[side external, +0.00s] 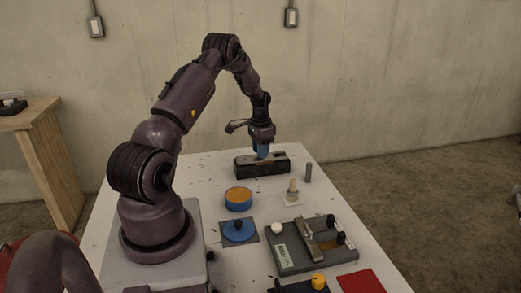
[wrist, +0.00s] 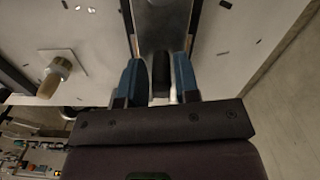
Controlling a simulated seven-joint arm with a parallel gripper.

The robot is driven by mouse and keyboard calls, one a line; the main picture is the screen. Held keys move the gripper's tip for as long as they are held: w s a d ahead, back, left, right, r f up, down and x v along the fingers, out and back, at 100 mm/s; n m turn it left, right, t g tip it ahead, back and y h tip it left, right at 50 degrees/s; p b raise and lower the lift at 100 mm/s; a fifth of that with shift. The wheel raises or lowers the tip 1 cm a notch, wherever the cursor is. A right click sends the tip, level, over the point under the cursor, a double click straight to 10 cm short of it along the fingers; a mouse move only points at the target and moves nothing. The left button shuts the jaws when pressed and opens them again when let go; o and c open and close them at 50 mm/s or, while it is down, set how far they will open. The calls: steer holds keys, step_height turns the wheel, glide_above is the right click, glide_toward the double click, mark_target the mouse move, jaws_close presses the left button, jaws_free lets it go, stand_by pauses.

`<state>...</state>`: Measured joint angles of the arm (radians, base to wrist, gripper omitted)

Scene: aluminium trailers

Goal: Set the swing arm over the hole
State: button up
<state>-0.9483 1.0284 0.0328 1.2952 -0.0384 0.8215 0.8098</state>
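The likely swing arm is a flat metal bar (side external: 309,239) on a grey fixture (side external: 285,262) with a small display and black knobs, at the front right of the table in the side view. I cannot make out a hole there. My gripper (side external: 262,152) is away from it, pointing down at a long black block (side external: 250,171) at the back of the table. In the wrist view, its blue fingers (wrist: 160,77) stand on either side of a grey metal piece (wrist: 161,30) in the block's channel. Whether they touch it is unclear.
On the table (side external: 205,160) are a blue round container with an orange top (side external: 238,198), a blue disc with a black knob (side external: 238,230), a peg on a white plate (side external: 292,192), a grey cylinder (side external: 308,173), a white ball (side external: 277,228) and a red pad (side external: 361,282).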

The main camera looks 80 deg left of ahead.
mark_target(258, 160)
steer(key=shift+o, duration=0.8)
step_height(258, 160, up, 13)
steer(key=shift+n, duration=0.3)
steer(key=d+r+n, duration=0.1)
steer(key=d+r, duration=0.4)
steer(key=d, duration=0.6)
steer(key=d+r+n, duration=0.2)
steer(key=d+r, duration=0.2)
steer(key=d, duration=0.7)
steer(key=s+d+r+m+t, duration=0.2)
steer(key=s+d+r, duration=0.1)
steer(key=d, duration=0.7)
steer(key=s+d+r+m+t, duration=0.3)
steer(key=s+d, duration=0.3)
steer(key=d, duration=0.4)
steer(key=shift+r+m+t, duration=0.3)
